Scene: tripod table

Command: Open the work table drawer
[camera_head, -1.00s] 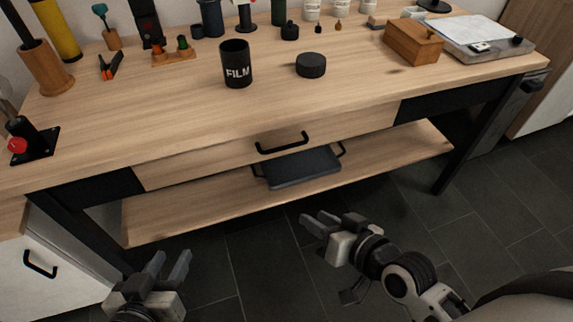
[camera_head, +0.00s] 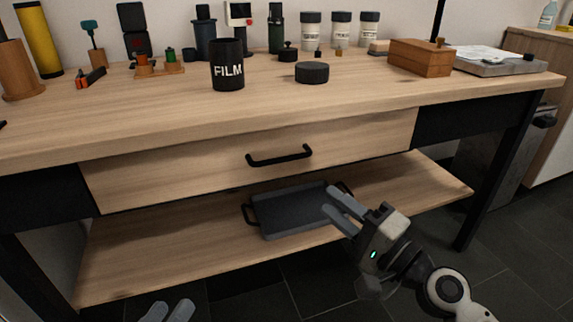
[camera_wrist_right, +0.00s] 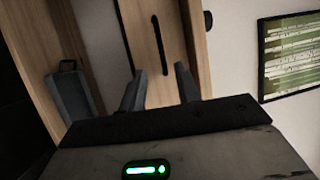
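The wooden work table drawer (camera_head: 200,169) is shut, flush under the table top. Its black bar handle (camera_head: 279,156) is at the middle of the front. The handle also shows in the right wrist view (camera_wrist_right: 160,45), beyond the fingertips. My right gripper (camera_head: 338,207) is below and to the right of the handle, in front of the lower shelf, apart from the handle. In the right wrist view its two fingers (camera_wrist_right: 159,85) are spread with nothing between them. My left gripper (camera_head: 167,312) is at the bottom edge, low in front of the table; only its fingertips show, with a gap between them.
A dark tray (camera_head: 290,212) lies on the lower shelf (camera_head: 170,262) behind my right gripper. The table top holds a black FILM canister (camera_head: 227,65), a black round lid (camera_head: 312,72), a wooden box (camera_head: 420,58) and several bottles. A dark table leg (camera_head: 497,170) stands at the right.

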